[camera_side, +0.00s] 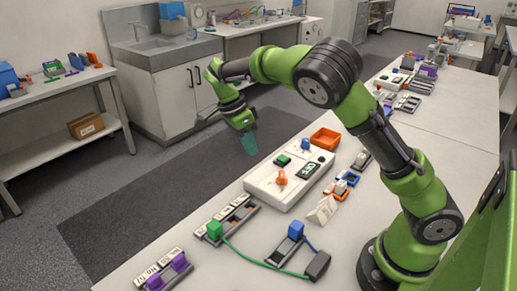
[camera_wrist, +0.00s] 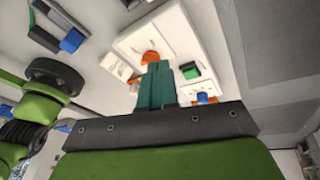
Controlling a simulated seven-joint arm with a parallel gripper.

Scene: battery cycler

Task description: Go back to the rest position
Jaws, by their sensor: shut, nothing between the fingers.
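My gripper (camera_side: 249,144) has dark teal fingers and hangs in the air above and beyond the far edge of the bench, behind the white cycler box. In the wrist view its fingers (camera_wrist: 156,84) are together, with nothing between them. The white cycler box (camera_side: 262,187) lies on the bench with an orange knob (camera_side: 281,177), a green part (camera_side: 283,160), a blue knob (camera_side: 305,144) and a dark display (camera_side: 308,171). The gripper is apart from all of these. In the wrist view, the fingers cover part of the box (camera_wrist: 183,40).
An orange bin (camera_side: 325,138) stands beyond the box. A green connector (camera_side: 214,229) has a green cable (camera_side: 250,259) running to a dark block (camera_side: 317,265). A blue part (camera_side: 296,230) and a holder with purple parts (camera_side: 167,271) are in front. The floor mat (camera_side: 150,193) is clear.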

